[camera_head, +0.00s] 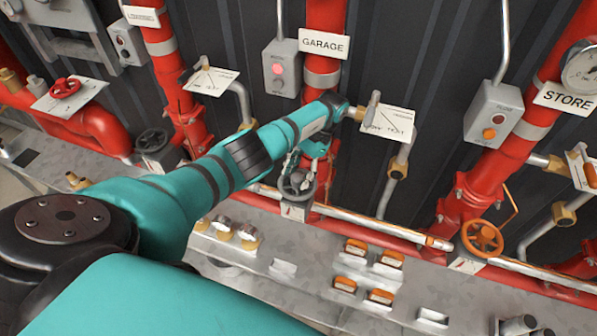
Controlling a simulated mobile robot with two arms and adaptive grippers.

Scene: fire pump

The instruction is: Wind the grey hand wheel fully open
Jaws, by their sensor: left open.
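A grey hand wheel (298,184) sits on the red pipe below the GARAGE sign, in the middle of the head view. My left arm reaches across from the lower left. My left gripper (295,166) hangs at its end, open, its fingers pointing down right above the wheel. The fingers overlap the wheel's upper rim in the picture, and I cannot tell whether they touch it. The gripper hides part of the wheel. A second, dark grey wheel (152,142) is on the pipe to the left. My right gripper is not in view.
An orange wheel (483,238) is on the STORE pipe at right, and a red wheel (65,87) is at upper left. A white tag (388,123) hangs beside my wrist. A horizontal silver pipe (370,222) runs past the wheel. Orange-topped switches (356,246) sit below on the panel.

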